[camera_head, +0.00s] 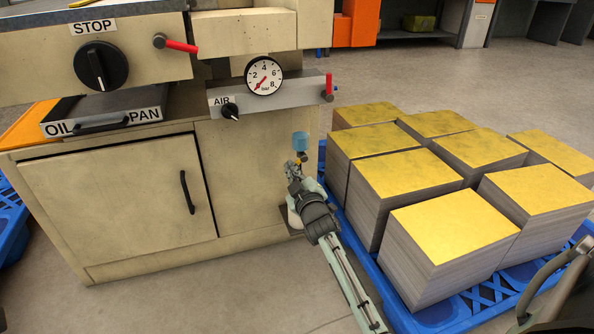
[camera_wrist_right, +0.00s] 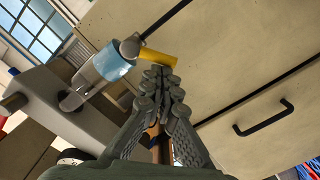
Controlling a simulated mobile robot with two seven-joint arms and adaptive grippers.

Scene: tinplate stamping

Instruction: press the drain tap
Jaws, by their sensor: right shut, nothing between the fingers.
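The drain tap is a short yellow lever (camera_wrist_right: 158,58) on a grey round fitting (camera_wrist_right: 130,46) at the end of the blue-tinted bowl (camera_wrist_right: 108,64) of the air unit, in the right wrist view. In the head view the blue bowl (camera_head: 300,140) hangs at the right side of the machine, with the tap region small and partly covered by my gripper. My right gripper (camera_head: 298,167) is shut and empty, just below the bowl. In the right wrist view its fingertips (camera_wrist_right: 160,75) are right at the yellow lever; I cannot tell whether they touch. My left gripper is not in view.
The machine carries a pressure gauge (camera_head: 264,77), an AIR knob (camera_head: 231,111) and a red-handled lever (camera_head: 328,86) above the bowl. Stacks of yellow-topped sheets (camera_head: 456,225) on a blue pallet (camera_head: 447,314) stand close to the right of my arm. Floor is clear at front left.

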